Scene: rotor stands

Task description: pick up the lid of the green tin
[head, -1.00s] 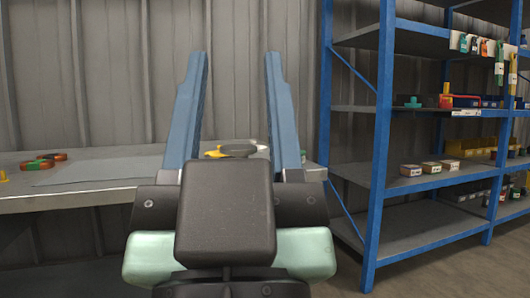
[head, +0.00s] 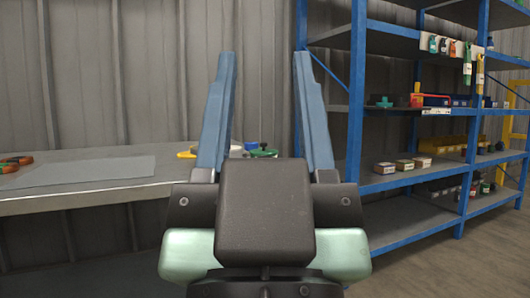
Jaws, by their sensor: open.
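My gripper (head: 265,55) is open in the middle of the head view, its two blue fingers raised and apart with nothing between them. Beyond it, at the right end of the workbench, a low green round thing (head: 264,153) shows between the fingers. It may be the green tin or its lid; it is too small and too partly hidden to tell. My gripper is well in front of these and touches neither.
The grey workbench (head: 60,198) holds a flat grey mat (head: 85,172), orange-and-green items (head: 14,163) at left and a yellow thing (head: 187,153) beside the left finger. A blue shelving unit (head: 356,110) with small boxes stands at right. Floor shows at lower right.

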